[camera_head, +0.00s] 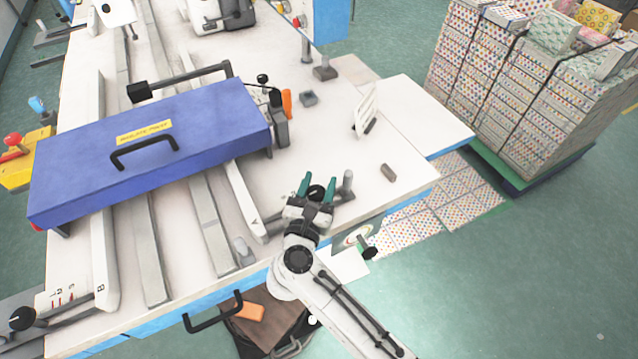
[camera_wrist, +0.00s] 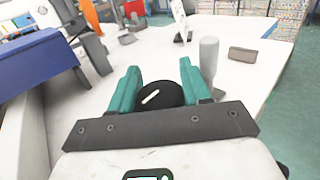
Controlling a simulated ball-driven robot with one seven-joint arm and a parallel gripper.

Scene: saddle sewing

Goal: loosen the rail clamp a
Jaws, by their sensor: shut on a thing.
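My gripper (camera_head: 317,188) is over the front right part of the white table, with its two teal fingers closed on a round black knob (camera_head: 316,193). In the wrist view, the knob (camera_wrist: 160,95) sits between the teal fingers (camera_wrist: 160,90) and shows a short white line on its top, lying tilted. The knob stands to the right of the end of the white rail (camera_head: 243,203) marked A. I take this knob to be rail clamp a; no label on it can be read. Its lower part is hidden by my gripper.
A grey upright post (camera_head: 347,183) stands close right of my gripper; a small brown block (camera_head: 388,172) lies farther right. A blue cover (camera_head: 150,145) with a black handle spans the rails at left. An orange-handled lever (camera_head: 287,103) is behind. Table space between is clear.

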